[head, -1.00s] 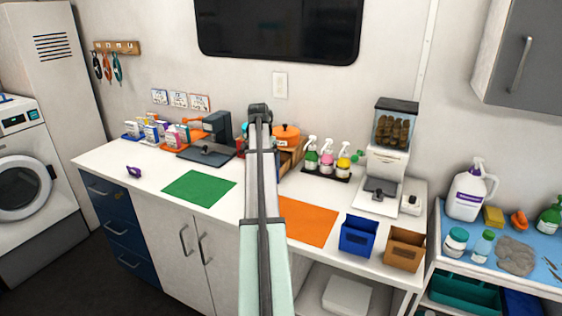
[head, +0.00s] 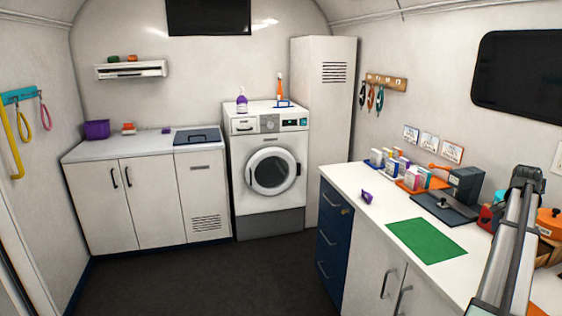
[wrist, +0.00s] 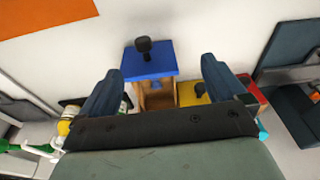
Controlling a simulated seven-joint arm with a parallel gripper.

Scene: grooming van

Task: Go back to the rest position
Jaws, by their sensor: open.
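My gripper (wrist: 158,80) shows in the wrist view with its two dark blue fingers spread apart and nothing between them. Beyond the fingers is a wooden box with a blue top and a dark knob (wrist: 150,65). I cannot tell its distance from the fingertips. In the head view my arm rises at the right edge above the white counter (head: 350,181), and my gripper is not visible there.
A green mat (head: 427,240), a purple item (head: 366,197), small boxes (head: 398,168) and a dark grey machine (head: 455,197) are on the counter. An orange mat (wrist: 42,16) shows in the wrist view. The floor (head: 215,275) left of the counter is clear.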

